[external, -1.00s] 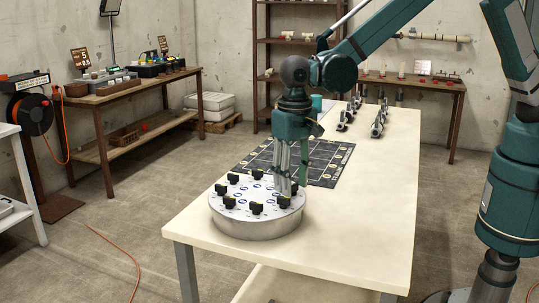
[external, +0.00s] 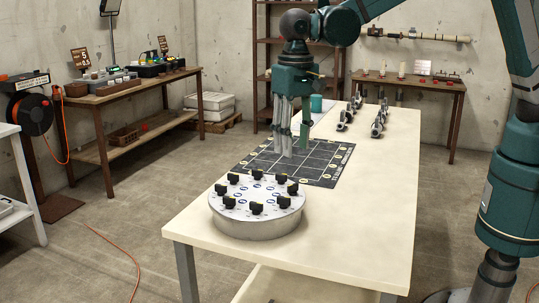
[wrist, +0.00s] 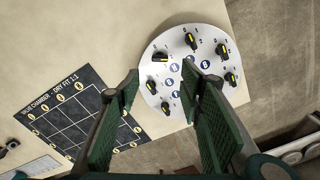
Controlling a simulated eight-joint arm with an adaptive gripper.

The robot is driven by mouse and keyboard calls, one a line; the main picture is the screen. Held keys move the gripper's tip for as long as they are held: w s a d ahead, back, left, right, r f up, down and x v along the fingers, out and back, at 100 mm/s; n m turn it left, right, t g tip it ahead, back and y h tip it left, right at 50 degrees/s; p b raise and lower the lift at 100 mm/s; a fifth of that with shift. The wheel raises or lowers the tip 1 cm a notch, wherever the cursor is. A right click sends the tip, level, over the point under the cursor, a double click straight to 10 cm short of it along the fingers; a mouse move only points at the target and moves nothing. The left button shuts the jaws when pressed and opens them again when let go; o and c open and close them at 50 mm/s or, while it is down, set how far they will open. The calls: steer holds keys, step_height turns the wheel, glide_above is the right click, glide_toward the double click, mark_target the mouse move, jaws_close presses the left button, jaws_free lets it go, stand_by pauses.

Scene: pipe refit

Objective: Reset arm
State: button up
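My gripper (external: 293,150) hangs above the table in the external view, fingers pointing down, beyond the round dial plate and in front of part of the dark mat. In the wrist view my gripper (wrist: 165,82) is open, with a wide empty gap between its green pads. The round plate (external: 258,222) with several black knobs stands at the near end of the table. It also shows in the wrist view (wrist: 180,66), beyond the fingertips, and its knobs carry yellow marks.
The dark gridded mat (external: 318,170) lies on the pale table (external: 370,210) behind the plate. The table's right side is clear.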

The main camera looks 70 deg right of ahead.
steer(key=shift+r, duration=0.2)
stand_by(0.4)
steer(key=s+d+r+n+t, duration=0.1)
steer(key=s+d+r, duration=0.3)
steer(key=d, duration=0.6)
steer(key=s+d+r+n+t+y, duration=0.1)
steer(key=s+d+r, duration=0.2)
steer(key=d+r, duration=0.45)
steer(key=s+d+r+n+t, duration=0.1)
steer(key=s+d+r, duration=0.2)
steer(key=d, duration=0.8)
steer(key=s+d+f+n+t+h, duration=0.1)
steer(key=s+d+f+n+t, duration=0.2)
steer(key=s+d, duration=1.8)
steer(key=shift+s+f+t, duration=0.5)
steer(key=shift+f+t, duration=0.1)
steer(key=shift+d, duration=0.1)
stand_by(1.2)
